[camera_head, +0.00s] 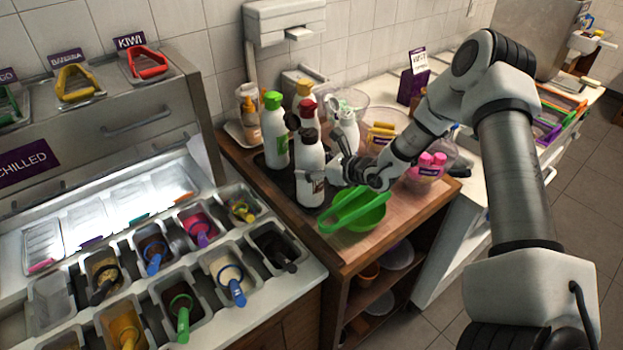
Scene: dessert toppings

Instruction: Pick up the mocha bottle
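The mocha bottle is most likely the white bottle with a dark cap and a brownish label (311,189), at the front of the bottle group on the wooden counter. It stands upright. My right gripper (325,166) reaches in from the right at about mid-height of this bottle. One finger appears to lie across the bottle's front, and the other is partly hidden behind it. I cannot tell whether the fingers press on the bottle. My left gripper is out of view.
A green bowl (366,216) with green tongs (345,213) sits in front. Clear tubs and a topping station flank the counter.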

